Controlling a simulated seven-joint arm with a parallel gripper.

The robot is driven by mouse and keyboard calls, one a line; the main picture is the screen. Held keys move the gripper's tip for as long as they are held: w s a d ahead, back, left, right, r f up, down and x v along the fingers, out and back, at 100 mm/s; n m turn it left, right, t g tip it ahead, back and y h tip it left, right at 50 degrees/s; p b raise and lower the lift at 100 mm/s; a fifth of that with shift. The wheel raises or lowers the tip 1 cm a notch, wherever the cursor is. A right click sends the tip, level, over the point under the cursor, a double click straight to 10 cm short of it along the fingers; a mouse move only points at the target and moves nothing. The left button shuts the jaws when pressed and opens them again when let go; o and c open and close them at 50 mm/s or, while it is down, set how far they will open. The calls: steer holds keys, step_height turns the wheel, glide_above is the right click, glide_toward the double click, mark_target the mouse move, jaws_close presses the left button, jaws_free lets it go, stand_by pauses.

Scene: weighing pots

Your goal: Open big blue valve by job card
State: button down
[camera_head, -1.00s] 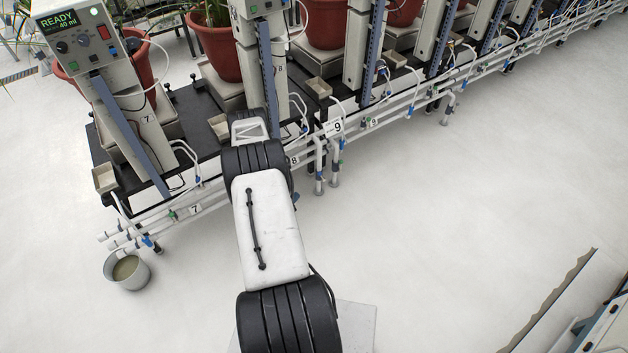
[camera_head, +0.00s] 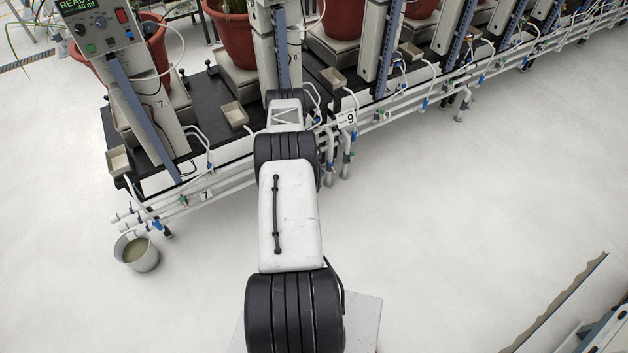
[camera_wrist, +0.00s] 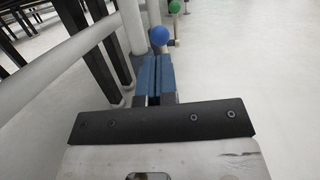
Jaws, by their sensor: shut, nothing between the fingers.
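A round blue valve knob (camera_wrist: 160,35) shows in the wrist view just beyond my fingertips, beside a white upright pipe. A green knob (camera_wrist: 175,6) is farther off, above it. My gripper (camera_wrist: 155,58) has blue fingers that are together and empty, pointing toward the blue knob. I cannot tell whether they touch it. In the head view my gripper is hidden behind my arm. No job card can be made out.
White pipes (camera_head: 240,176) run along the front of the black bench, with small valves. A grey bucket (camera_head: 137,254) stands on the floor at left. A control box (camera_head: 95,22) has a lit display, partly cut off.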

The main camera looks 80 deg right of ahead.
mark_target(330, 165)
steer(key=shift+x, duration=1.85)
steer(key=shift+r, duration=0.1)
steer(key=shift+s+d+r+m+t+y, duration=0.15)
steer(key=shift+s+d+r+t+y, duration=0.2)
steer(key=shift+y, duration=0.3)
steer(key=shift+s+d+r+m+t+y, duration=0.15)
steer(key=shift+s+d+r+t+y, duration=0.25)
steer(key=shift+y, duration=0.25)
steer(key=shift+s+d+r, duration=0.15)
steer(key=shift+s+d, duration=0.15)
steer(key=shift+d, duration=0.05)
steer(key=r+v, duration=0.1)
steer(key=v, duration=1.3)
steer(key=shift+r, duration=0.3)
steer(key=shift+s, duration=0.1)
